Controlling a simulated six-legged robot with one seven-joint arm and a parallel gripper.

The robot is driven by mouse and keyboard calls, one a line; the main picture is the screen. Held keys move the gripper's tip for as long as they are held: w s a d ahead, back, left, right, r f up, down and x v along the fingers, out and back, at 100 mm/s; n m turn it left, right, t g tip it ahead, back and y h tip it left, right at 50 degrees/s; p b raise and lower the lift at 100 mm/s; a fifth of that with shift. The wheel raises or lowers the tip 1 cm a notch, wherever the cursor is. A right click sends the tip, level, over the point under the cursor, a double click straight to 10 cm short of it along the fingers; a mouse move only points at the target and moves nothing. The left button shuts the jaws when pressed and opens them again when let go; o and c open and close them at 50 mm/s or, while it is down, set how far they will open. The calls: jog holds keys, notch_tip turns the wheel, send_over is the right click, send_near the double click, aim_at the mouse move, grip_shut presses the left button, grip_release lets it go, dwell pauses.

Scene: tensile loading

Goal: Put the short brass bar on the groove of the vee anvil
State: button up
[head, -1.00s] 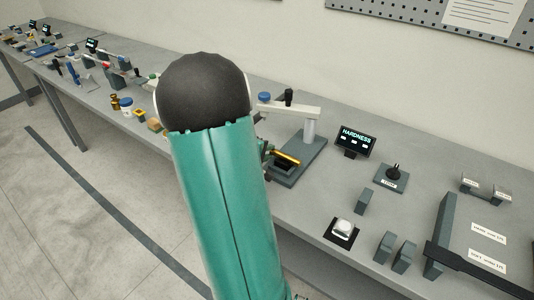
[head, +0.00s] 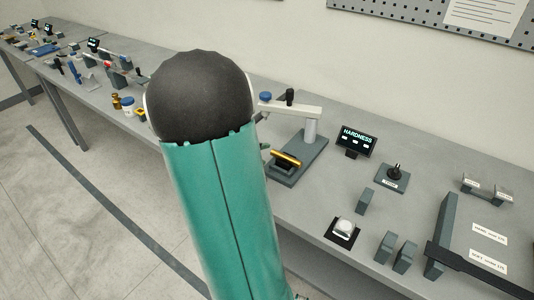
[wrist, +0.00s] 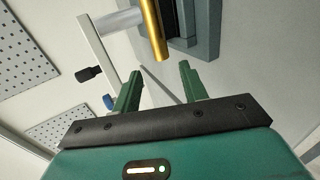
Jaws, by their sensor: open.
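The short brass bar (head: 286,159) lies at the dark vee anvil (head: 277,166) on the grey base of the hardness tester. In the wrist view the bar (wrist: 153,28) stretches beyond the fingertips, beside the dark anvil block (wrist: 178,20). How well it sits in the groove cannot be told. My gripper (wrist: 160,68) is open, with a finger on each side and nothing between them. The bar is apart from the fingers. In the head view my arm hides most of the gripper.
The tester's pale overhead arm (head: 290,110) and post (head: 310,127) stand above and behind the anvil. The hardness display (head: 356,139) and a knob plate (head: 393,178) are to the right. Several grey blocks and a white button (head: 344,228) sit nearer the front.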

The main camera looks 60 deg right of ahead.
jog(key=w+a+r+t+y, duration=0.1)
jog(key=a+r+y, duration=0.3)
jog(key=a, duration=1.1)
jog(key=w+a+r+n+t+y, duration=0.1)
jog(key=a+r+t+y, duration=0.3)
jog(key=a, duration=1.1)
jog(key=w+a+r+t+y, duration=0.1)
jog(key=a+r+y, duration=0.3)
jog(key=a, duration=1.1)
notch_tip(320, 180, up, 4)
jog(key=shift+a+f+n+t, duration=0.1)
jog(key=shift+a+n+t, duration=0.25)
jog(key=shift+t, duration=0.45)
jog(key=shift+w+d, duration=0.1)
jog(key=shift+d, duration=0.05)
jog(key=shift+c, duration=0.7)
